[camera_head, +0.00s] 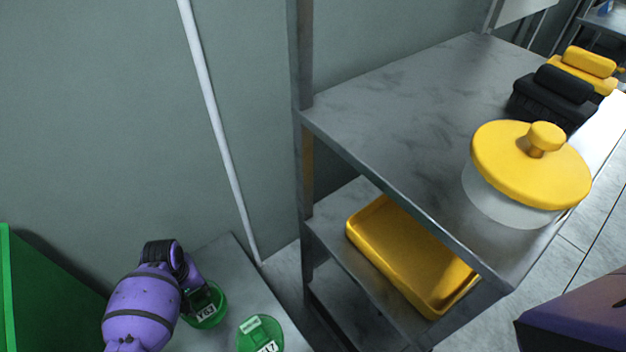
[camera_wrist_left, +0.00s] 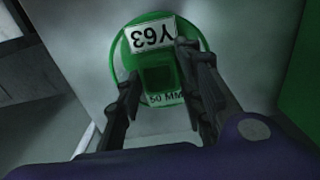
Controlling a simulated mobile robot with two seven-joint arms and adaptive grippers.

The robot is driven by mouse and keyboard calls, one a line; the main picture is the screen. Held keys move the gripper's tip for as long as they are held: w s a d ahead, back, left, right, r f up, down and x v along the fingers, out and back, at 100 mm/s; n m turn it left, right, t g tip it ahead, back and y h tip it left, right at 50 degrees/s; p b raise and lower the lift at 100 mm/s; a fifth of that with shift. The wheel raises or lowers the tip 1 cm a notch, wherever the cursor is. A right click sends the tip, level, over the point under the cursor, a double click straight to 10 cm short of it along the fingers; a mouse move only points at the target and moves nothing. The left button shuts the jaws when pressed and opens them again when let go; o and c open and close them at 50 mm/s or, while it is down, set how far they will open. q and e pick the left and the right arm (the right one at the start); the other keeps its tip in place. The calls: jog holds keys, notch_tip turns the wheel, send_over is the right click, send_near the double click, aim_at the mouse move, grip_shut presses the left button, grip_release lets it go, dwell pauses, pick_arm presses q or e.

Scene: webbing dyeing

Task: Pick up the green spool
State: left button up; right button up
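A green spool (camera_head: 207,309) with a white Y63 label stands on a grey surface at the lower left of the head view. It also shows in the left wrist view (camera_wrist_left: 158,50), with the labels Y63 and 50 MM and a dark square hole. My left gripper (camera_head: 197,287) is at this spool. In the left wrist view its two dark fingers (camera_wrist_left: 160,95) are spread apart, one on each side of the hub; I cannot tell if they touch it. A second green spool (camera_head: 262,335), label ending in 17, stands to the right. My right gripper is not in view.
A grey metal shelf (camera_head: 400,95) stands to the right, with a yellow-lidded pot (camera_head: 530,170) and black and yellow brushes (camera_head: 552,95) on top. A yellow tray (camera_head: 405,255) lies on its lower level. A green panel (camera_head: 45,300) is at the far left.

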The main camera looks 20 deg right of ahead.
pick_arm(q)
grip_shut()
jog(key=shift+r, duration=0.1)
